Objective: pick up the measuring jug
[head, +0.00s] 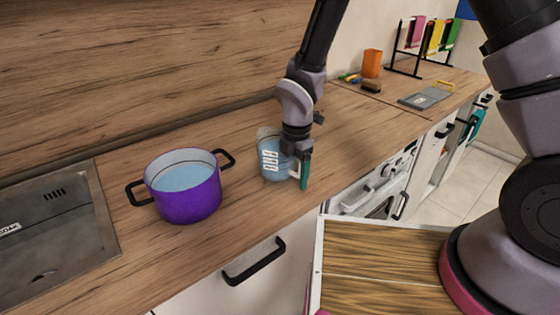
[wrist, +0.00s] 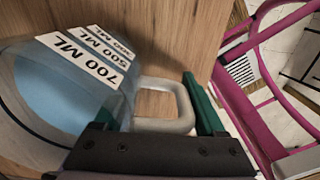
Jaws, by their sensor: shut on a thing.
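The measuring jug (head: 269,157) stands on the wooden worktop, right of the purple pot. It is clear with blue contents and white volume labels. In the wrist view the jug (wrist: 60,85) fills the left side, with its pale handle (wrist: 188,108) pointing right. My gripper (head: 304,172) is at the jug's right side, pointing down, with green fingers. In the wrist view my gripper (wrist: 160,110) has one finger on each side of the handle, and it is shut on the jug by that handle. Whether the jug's base touches the worktop is hard to tell.
A purple pot (head: 187,200) with black handles stands left of the jug. An orange cup (head: 372,63), a grey board (head: 427,97) and a rack of coloured boards (head: 433,38) are at the far right. The worktop's front edge is close to my gripper.

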